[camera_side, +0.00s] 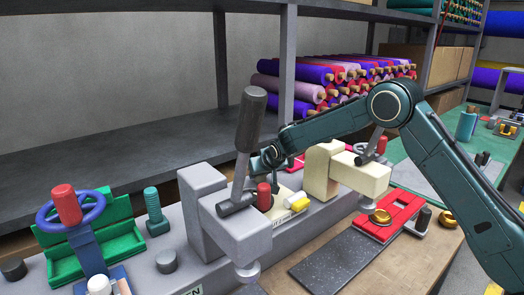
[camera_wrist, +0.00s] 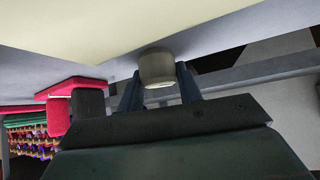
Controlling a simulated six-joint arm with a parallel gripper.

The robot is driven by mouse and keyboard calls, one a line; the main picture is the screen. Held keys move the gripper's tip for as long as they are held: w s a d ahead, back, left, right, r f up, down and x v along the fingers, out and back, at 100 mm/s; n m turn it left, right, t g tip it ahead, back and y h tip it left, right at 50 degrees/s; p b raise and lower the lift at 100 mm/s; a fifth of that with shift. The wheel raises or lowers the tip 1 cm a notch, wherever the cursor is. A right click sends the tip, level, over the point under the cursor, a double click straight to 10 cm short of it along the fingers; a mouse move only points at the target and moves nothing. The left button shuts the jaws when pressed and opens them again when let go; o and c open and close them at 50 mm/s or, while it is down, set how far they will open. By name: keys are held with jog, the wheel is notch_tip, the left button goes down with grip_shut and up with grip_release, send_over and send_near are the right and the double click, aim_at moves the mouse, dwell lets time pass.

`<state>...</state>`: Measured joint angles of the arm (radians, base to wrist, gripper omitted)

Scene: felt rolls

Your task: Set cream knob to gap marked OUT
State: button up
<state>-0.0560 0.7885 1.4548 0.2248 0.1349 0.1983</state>
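In the wrist view a pale grey-beige knob (camera_wrist: 157,67), likely the cream knob, shows between the fingertips of my gripper (camera_wrist: 159,85). One finger stands on each side of it, apart by about its width. I cannot tell whether they touch it. In the side view my gripper (camera_side: 266,158) reaches left behind the grey press (camera_side: 238,222) and its dark lever, so its fingertips are partly hidden. Near it stand a red knob (camera_side: 264,196) and a cream cylinder with a yellow part (camera_side: 297,202), on a cream base.
A cream press (camera_side: 345,172) stands close under my forearm. A red frame (camera_side: 392,217) and a dark plate (camera_side: 335,258) lie at the front right. A blue handwheel (camera_side: 71,210) and a green tray (camera_side: 115,245) are at left. Felt rolls (camera_side: 330,78) fill the shelf behind.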

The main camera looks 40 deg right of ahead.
jog(key=shift+d+n+y, duration=0.1)
jog(key=shift+n+y, duration=0.7)
jog(key=shift+n, duration=0.2)
jog(key=shift+n+y, duration=1)
jog(key=shift+n, duration=0.3)
jog(key=o, duration=1)
jog(key=shift+r, duration=0.1)
